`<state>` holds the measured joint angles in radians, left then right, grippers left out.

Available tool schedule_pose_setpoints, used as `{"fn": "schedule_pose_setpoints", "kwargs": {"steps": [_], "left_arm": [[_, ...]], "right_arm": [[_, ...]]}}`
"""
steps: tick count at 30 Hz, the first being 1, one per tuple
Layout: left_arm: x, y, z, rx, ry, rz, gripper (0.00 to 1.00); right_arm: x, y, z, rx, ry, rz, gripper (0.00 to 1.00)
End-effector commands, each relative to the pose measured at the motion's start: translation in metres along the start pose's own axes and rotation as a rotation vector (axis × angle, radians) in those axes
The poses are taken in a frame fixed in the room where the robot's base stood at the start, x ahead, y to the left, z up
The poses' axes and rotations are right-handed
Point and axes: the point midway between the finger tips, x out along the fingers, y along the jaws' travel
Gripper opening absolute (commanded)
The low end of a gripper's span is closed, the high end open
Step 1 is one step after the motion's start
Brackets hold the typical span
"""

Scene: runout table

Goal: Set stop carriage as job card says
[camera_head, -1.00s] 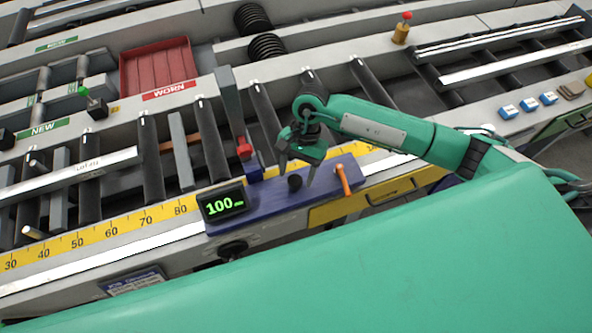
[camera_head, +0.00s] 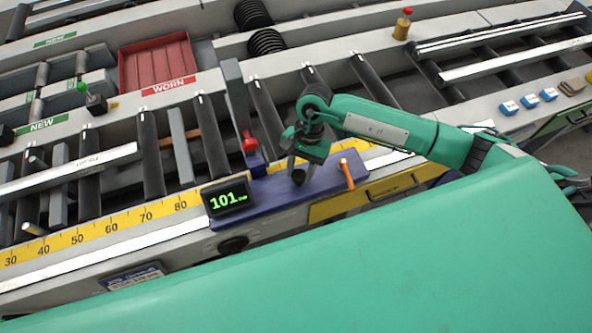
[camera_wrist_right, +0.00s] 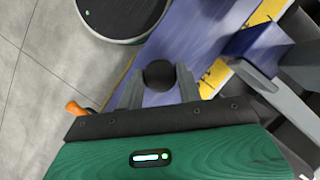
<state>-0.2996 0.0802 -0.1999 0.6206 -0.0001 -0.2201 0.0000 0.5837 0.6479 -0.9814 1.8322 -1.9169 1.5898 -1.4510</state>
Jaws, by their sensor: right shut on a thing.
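The purple-blue stop carriage (camera_head: 265,202) sits on the yellow scale rail (camera_head: 110,227), just right of the 80 mark. Its display (camera_head: 227,199) reads 101 in green. My right gripper (camera_head: 298,172) is shut on the carriage's black knob (camera_head: 298,178); in the right wrist view the knob (camera_wrist_right: 158,74) sits between the two fingers (camera_wrist_right: 159,90). The orange lever (camera_head: 347,174) stands right of the knob, and nothing holds it. The job card (camera_head: 132,278) hangs low on the front; its text is too small to read. My left gripper is out of view.
A red tray (camera_head: 158,65) labelled WORN stands behind the rollers. A grey stop arm with a red knob (camera_head: 249,144) rises behind the carriage. Several blue-white buttons (camera_head: 529,101) lie at the right. A black round knob (camera_head: 233,244) sits below the display.

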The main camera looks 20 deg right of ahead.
Motion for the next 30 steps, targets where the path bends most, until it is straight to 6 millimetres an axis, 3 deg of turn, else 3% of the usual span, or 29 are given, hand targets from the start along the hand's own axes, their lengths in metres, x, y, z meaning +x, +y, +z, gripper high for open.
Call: {"fn": "schedule_pose_setpoints", "kwargs": {"steps": [3, 12, 26, 27, 30], "left_arm": [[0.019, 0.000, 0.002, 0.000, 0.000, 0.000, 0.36], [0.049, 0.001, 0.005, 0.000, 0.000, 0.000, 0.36], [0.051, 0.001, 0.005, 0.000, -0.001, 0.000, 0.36], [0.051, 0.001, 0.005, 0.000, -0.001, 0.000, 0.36], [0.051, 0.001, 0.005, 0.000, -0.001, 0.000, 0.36]], "right_arm": [[-0.002, 0.017, -0.021, 0.004, 0.008, 0.001, 0.00], [-0.018, 0.054, -0.053, 0.003, 0.006, -0.001, 0.00], [-0.025, 0.062, -0.058, 0.002, 0.004, 0.000, 0.00], [-0.025, 0.062, -0.058, 0.002, 0.004, 0.000, 0.41], [-0.025, 0.062, -0.058, 0.001, 0.003, 0.000, 0.57]]}}
